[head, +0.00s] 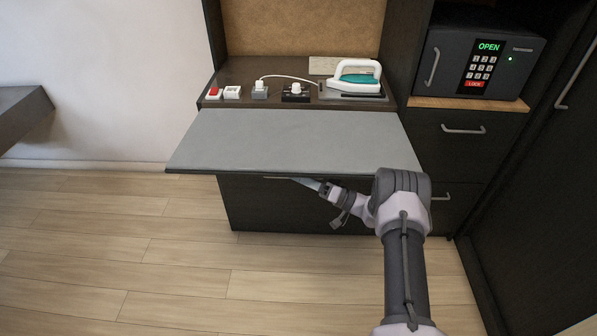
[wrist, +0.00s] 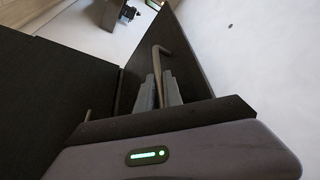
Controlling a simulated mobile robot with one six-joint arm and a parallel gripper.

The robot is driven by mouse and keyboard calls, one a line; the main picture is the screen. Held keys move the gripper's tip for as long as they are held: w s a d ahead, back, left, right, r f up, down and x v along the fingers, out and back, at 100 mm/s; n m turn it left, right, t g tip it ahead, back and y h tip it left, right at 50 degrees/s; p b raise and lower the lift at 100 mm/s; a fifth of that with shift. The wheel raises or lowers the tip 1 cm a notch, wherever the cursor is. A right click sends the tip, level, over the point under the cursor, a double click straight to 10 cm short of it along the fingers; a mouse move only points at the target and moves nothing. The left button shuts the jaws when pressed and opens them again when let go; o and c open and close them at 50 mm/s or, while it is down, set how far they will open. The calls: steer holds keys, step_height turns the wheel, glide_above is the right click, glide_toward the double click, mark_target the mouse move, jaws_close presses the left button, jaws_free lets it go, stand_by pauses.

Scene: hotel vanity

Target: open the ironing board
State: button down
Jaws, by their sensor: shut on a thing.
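The ironing board (head: 290,142) is a flat grey panel extending out from the dark cabinet, level and projecting over the floor. A thin metal handle (head: 280,178) shows just under its front edge. My gripper (head: 316,185) reaches in from the right below that edge. In the wrist view my gripper (wrist: 160,88) has its two grey fingers closed on the bar handle (wrist: 158,58), which runs up between them along a dark panel. The fingertips are small and partly hidden in the head view.
A teal and white iron (head: 357,78) rests at the back of the cabinet top, beside a socket and switches (head: 232,92). A safe (head: 476,62) and drawers (head: 462,130) stand on the right. The wooden floor (head: 120,250) in front and left is clear.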

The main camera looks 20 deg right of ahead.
steer(key=shift+w, duration=0.1)
stand_by(0.3)
steer(key=c, duration=1.8)
jaws_free()
steer(key=shift+d, duration=0.1)
steer(key=shift+o, duration=0.2)
steer(key=p+v, duration=0.2)
steer(key=v, duration=1.5)
steer(key=shift+d+f+p, duration=0.15)
steer(key=shift+f+p, duration=0.05)
steer(key=shift+p, duration=0.15)
